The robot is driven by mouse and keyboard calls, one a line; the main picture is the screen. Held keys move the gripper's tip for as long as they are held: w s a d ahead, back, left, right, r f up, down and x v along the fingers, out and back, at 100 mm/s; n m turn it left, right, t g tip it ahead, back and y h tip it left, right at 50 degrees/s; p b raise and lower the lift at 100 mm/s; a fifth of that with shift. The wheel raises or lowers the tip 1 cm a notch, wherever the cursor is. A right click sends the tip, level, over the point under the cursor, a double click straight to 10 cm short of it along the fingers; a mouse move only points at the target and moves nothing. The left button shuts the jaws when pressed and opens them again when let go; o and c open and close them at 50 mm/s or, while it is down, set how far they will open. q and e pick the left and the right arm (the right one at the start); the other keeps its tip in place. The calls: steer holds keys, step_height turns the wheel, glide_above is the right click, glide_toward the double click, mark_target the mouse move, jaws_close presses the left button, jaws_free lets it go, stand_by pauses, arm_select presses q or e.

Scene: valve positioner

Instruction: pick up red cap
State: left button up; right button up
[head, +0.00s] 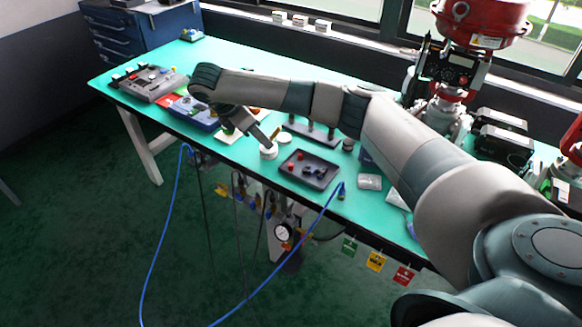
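Small red round pieces (291,166) lie in a black tray (323,178) on the green table, beside several dark pieces. I cannot tell which of them is the red cap. My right arm reaches across the table from the right, and its wrist bends down toward the tabletop. My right gripper (266,139) is above the table, to the left of and behind the black tray, close to a white round piece (268,152). Its fingers are too small to tell whether they are open or shut. My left gripper is not in view.
A grey device (150,83) and a blue-red case (193,112) stand on the table's left part. A clear small box (369,182) lies right of the tray. A blue hose (334,195) hangs over the front edge. Red-topped valve equipment (481,22) stands at the back right.

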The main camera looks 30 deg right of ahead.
mark_target(291, 167)
stand_by(0.3)
